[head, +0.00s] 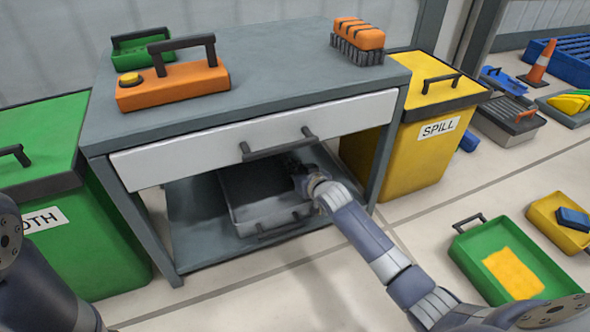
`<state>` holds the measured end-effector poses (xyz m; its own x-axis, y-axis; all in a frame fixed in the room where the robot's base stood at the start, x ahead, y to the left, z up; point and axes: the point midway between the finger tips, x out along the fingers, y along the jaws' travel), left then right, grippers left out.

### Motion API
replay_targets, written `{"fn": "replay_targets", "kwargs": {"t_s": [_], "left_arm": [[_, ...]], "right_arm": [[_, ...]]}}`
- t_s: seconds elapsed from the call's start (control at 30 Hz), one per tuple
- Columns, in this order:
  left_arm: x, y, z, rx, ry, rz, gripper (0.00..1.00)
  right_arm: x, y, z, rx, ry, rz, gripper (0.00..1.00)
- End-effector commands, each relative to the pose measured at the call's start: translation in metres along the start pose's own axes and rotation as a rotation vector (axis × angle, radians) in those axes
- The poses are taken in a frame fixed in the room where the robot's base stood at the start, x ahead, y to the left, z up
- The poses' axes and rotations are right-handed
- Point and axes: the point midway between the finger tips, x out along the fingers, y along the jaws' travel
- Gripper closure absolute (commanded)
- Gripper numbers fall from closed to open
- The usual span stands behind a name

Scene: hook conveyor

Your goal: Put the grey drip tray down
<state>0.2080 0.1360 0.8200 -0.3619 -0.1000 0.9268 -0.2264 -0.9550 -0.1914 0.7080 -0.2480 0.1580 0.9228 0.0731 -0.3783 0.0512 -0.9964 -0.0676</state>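A grey tray (262,213) with a dark inside and a handle on its front wall is under the workbench, at the lower shelf (190,232). I cannot tell whether it rests on the shelf or is held just above it. My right arm reaches in under the drawer, and my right gripper (298,172) is at the tray's right side near the rim. Its fingers are dark and in shadow, so I cannot see whether they close on the rim. My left arm shows at the lower left, but its gripper is out of view.
The workbench's white drawer (225,143) hangs over the tray. An orange toolbox (175,88) and orange brush (358,35) are on top. A green bin (45,150) and yellow SPILL bin (425,140) flank it. A green tray (510,262) lies on the floor at right.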

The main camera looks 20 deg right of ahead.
Motion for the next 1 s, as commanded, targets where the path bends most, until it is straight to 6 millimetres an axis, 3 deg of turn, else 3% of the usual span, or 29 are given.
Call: {"fn": "replay_targets", "kwargs": {"t_s": [0.03, 0.13, 0.17, 0.57, 0.77, 1.0], "left_arm": [[0.000, 0.000, 0.000, 0.000, 0.000, 0.000, 1.00], [0.000, 0.000, 0.000, 0.000, -0.001, 0.000, 1.00], [0.000, 0.000, 0.000, 0.000, -0.001, 0.000, 1.00], [0.003, -0.001, 0.001, 0.001, -0.001, 0.000, 1.00], [0.023, -0.005, 0.009, 0.001, -0.002, -0.001, 1.00], [0.054, -0.011, 0.019, 0.001, -0.002, 0.000, 1.00]], "right_arm": [[0.001, -0.001, -0.003, 0.005, 0.010, -0.003, 1.00], [0.001, 0.000, 0.002, 0.000, -0.001, 0.000, 0.77], [0.001, 0.000, 0.002, 0.000, -0.001, 0.000, 0.75], [-0.003, 0.000, -0.002, 0.000, -0.002, 0.000, 0.75], [-0.028, -0.001, -0.005, 0.000, -0.003, -0.001, 0.75], [-0.072, -0.001, -0.005, 0.000, -0.005, 0.000, 0.75]]}}
